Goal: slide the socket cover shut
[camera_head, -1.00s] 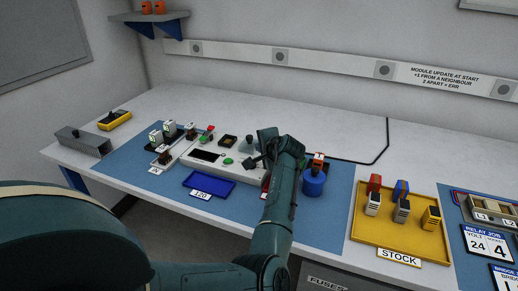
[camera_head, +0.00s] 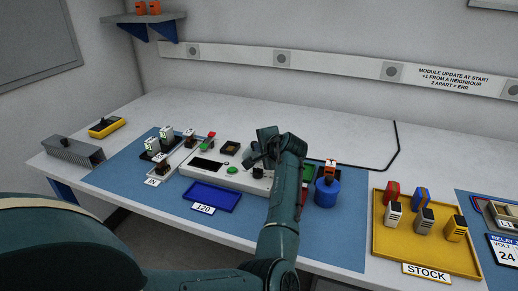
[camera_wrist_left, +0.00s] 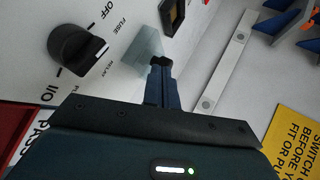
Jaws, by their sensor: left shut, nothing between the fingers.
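The socket cover (camera_wrist_left: 146,46) looks like a small clear, bluish plate on the white panel, beside the FUSE and RELAY lettering in the left wrist view. In the head view my left gripper hides it. My left gripper (camera_head: 258,153) is over the white control panel (camera_head: 258,185). Its fingers are shut with nothing between them. In the left wrist view the fingertips (camera_wrist_left: 161,63) are right beside the cover's edge; I cannot tell whether they touch it. A black knob (camera_wrist_left: 75,46) stands left of the cover. My right gripper is not in view.
A dark square socket (camera_head: 232,147) lies left of my gripper. A blue tray (camera_head: 211,197) is in front of the panel, and a blue cylinder (camera_head: 327,193) stands to the right. The yellow STOCK tray (camera_head: 388,241) holds several modules. A wall rail (camera_head: 335,66) runs behind.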

